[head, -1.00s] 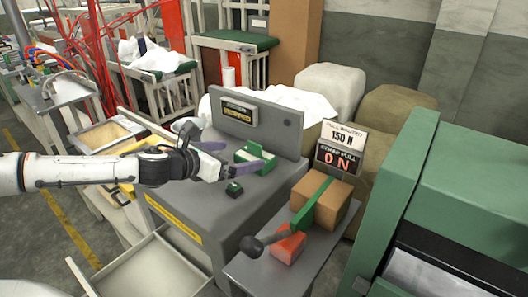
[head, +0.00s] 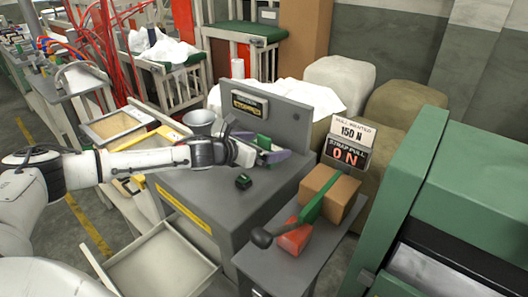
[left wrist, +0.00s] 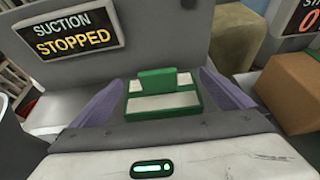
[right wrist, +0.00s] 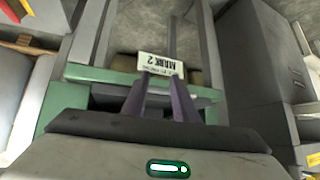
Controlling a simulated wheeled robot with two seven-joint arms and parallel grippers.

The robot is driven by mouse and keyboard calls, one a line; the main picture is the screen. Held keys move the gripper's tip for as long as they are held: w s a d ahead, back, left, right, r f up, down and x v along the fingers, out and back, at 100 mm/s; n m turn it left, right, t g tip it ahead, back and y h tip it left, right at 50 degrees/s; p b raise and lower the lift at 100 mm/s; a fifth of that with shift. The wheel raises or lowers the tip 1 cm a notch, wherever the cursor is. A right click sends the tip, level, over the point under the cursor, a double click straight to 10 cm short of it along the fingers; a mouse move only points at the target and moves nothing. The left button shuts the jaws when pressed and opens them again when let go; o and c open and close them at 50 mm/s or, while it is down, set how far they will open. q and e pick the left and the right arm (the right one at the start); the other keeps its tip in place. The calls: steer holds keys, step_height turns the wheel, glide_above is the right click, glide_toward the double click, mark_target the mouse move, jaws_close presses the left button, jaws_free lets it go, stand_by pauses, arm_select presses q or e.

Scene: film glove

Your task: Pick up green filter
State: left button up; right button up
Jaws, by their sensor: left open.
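The green filter, a green block with white bands (left wrist: 163,97), lies on the grey machine top in the left wrist view. It shows between the two purple fingers of my left gripper (left wrist: 160,100), with a finger on each side. The fingers are apart, and I cannot see contact with the filter. In the head view my left gripper (head: 266,153) is over the machine and hides most of the filter.
A panel reading "SUCTION STOPPED" (left wrist: 67,28) stands behind the filter. A small dark green piece (head: 243,181) lies on the machine top (head: 225,205). A strap-pull stand (head: 349,153) with a brown block (head: 332,195) is to the right. An open drawer (head: 160,265) juts out at the front.

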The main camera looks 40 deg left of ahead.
arm_select(q)
steer(key=c, duration=1)
